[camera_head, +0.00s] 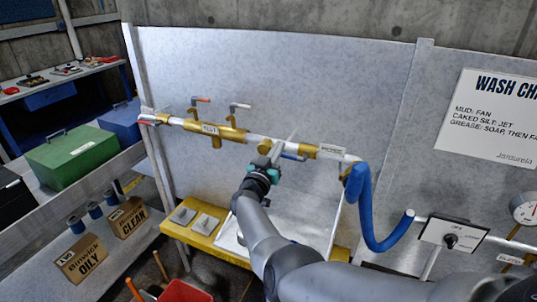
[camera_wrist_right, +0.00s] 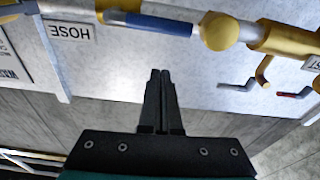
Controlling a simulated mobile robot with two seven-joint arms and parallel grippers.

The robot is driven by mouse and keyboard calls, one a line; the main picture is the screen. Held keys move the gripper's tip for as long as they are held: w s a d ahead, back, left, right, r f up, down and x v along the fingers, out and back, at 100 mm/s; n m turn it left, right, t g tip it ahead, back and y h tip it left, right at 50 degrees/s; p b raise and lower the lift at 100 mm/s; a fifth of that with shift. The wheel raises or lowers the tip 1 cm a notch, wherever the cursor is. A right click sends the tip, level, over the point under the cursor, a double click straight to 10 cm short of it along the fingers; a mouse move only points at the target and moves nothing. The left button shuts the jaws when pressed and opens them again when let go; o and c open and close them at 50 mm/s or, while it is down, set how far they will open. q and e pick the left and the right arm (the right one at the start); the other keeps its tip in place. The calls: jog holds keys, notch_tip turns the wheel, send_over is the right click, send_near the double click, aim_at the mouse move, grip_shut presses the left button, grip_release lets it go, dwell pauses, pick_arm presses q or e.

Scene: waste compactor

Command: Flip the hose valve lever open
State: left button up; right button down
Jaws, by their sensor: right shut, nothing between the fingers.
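The hose valve lever has a blue sleeve (camera_head: 294,157) and lies roughly along the pipe, just left of the HOSE label (camera_head: 332,150). In the right wrist view the blue lever (camera_wrist_right: 156,23) crosses the top, beside the upside-down HOSE label (camera_wrist_right: 70,31). My left gripper is out of view.
A brass pipe section (camera_head: 213,129) carries red-tipped (camera_head: 201,99) and white-tipped (camera_head: 240,106) levers at left. A blue hose (camera_head: 364,205) hangs at the right end. A yellow bench (camera_head: 228,249) stands below, and a knob box (camera_head: 452,236) is at right.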

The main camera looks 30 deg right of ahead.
jog(key=p+v, duration=0.1)
jog(key=v, duration=0.5)
jog(key=shift+s+a, duration=0.15)
jog(key=shift+a, duration=0.05)
jog(key=shift+f, duration=0.15)
jog(key=s+a+f+n+y+b, duration=0.3)
jog(key=s+a+f+y+b, duration=0.1)
jog(key=f, duration=1)
jog(key=s+a+f+n+y+b, duration=0.4)
jog(key=s+f+y, duration=0.1)
jog(key=f, duration=0.8)
jog(key=s+a+f+n+y+b, duration=0.3)
jog(key=s+f+y+b, duration=0.1)
jog(key=f, duration=1)
jog(key=s+a+f+n+g+y+b, duration=0.1)
jog(key=s+f+g+b, duration=0.3)
jog(key=s+f, duration=0.9)
jog(key=s+a+f+n+g+y+b, duration=0.15)
jog(key=s+f+g+b, duration=0.25)
jog(key=s+f, duration=0.95)
jog(key=s+d+f+g+b, duration=0.1)
jog(key=s+d+g+b, duration=0.1)
jog(key=s, duration=1.3)
jog(key=shift+f+g, duration=0.35)
jog(key=shift+g, duration=0.35)
